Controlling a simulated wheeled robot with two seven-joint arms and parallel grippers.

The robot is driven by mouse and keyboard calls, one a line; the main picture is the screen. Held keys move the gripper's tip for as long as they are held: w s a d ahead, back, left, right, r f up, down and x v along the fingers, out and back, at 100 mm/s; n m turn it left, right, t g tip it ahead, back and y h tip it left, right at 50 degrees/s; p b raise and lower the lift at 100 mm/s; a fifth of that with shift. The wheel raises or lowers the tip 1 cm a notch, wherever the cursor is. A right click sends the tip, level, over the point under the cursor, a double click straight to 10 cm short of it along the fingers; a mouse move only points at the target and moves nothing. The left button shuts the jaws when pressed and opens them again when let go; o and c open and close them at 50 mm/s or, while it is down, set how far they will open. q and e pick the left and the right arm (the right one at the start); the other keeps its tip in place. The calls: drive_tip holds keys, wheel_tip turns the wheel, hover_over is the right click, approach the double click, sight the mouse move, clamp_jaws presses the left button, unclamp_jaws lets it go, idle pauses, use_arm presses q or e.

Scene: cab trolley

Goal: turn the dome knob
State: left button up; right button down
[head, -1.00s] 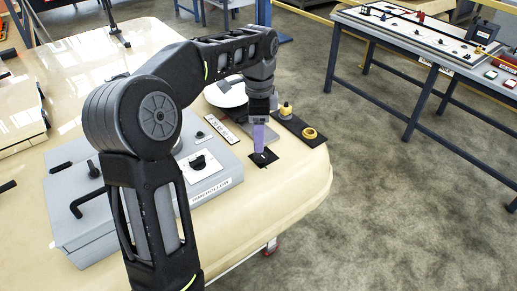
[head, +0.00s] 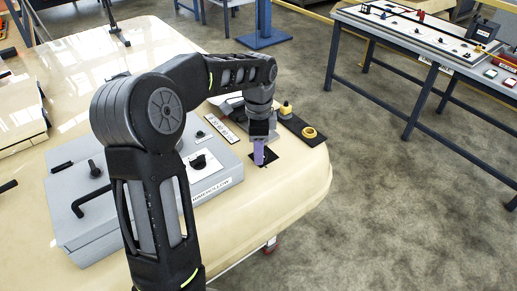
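My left gripper (head: 260,158) points down over a small black square plate (head: 280,160) near the rounded right end of the cream trolley top (head: 300,185). Its purple fingers hide the middle of that plate, so I cannot see whether a dome knob sits there or is between them. I cannot tell whether the fingers are open or shut, or whether they touch anything. My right gripper is not in view.
A grey box (head: 140,195) with a black handle and a black knob (head: 199,162) stands to the left. Another bench (head: 420,45) stands far right.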

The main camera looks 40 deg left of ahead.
use_arm(q)
clamp_jaws()
drive_tip(key=shift+n, duration=0.4)
drive_tip(key=n, duration=0.4)
drive_tip(key=shift+d, duration=0.1)
drive_tip(key=n, duration=0.5)
drive_tip(key=shift+s+d+n+b, duration=0.1)
drive_tip(key=shift+n+b, duration=0.2)
drive_tip(key=n, duration=0.6)
drive_tip(key=shift+d, duration=0.2)
drive_tip(key=n, duration=0.5)
drive_tip(key=shift+w+n, duration=0.2)
drive_tip(key=shift+n, duration=0.2)
